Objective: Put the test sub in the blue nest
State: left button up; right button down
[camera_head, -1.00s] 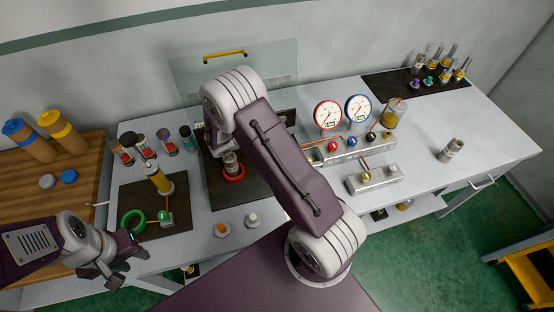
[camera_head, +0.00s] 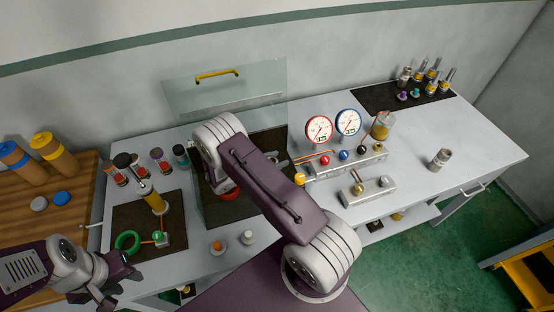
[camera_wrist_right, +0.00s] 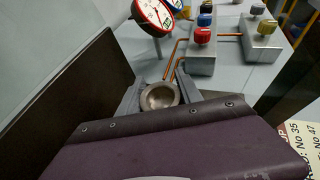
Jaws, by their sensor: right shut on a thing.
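My right gripper (camera_wrist_right: 160,92) is shut on a grey metal piece with a round hollow end (camera_wrist_right: 160,97), which I take for the test sub. The red ring nest (camera_head: 229,194) shows partly below my right wrist, on the dark mat. I see no blue nest; my right arm covers part of the mat. A similar grey cylinder (camera_head: 441,158) stands alone on the right of the bench. My left gripper (camera_head: 122,287) appears open and empty, in front of the bench's left end.
A red gauge (camera_head: 319,129) and a blue gauge (camera_head: 348,122) stand behind valve blocks (camera_head: 359,188) right of my arm. A clear shield (camera_head: 225,90) stands behind. A green ring (camera_head: 127,242) lies at the left. The bench's right part is mostly clear.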

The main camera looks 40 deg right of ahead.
jog(key=c, duration=0.8)
grip_release()
jog(key=shift+r+p, duration=0.25)
jog(key=shift+p, duration=0.05)
jog(key=b+v, duration=0.3)
jog(key=v, duration=0.9)
jog(key=shift+f, duration=0.1)
jog(key=shift+d, duration=0.1)
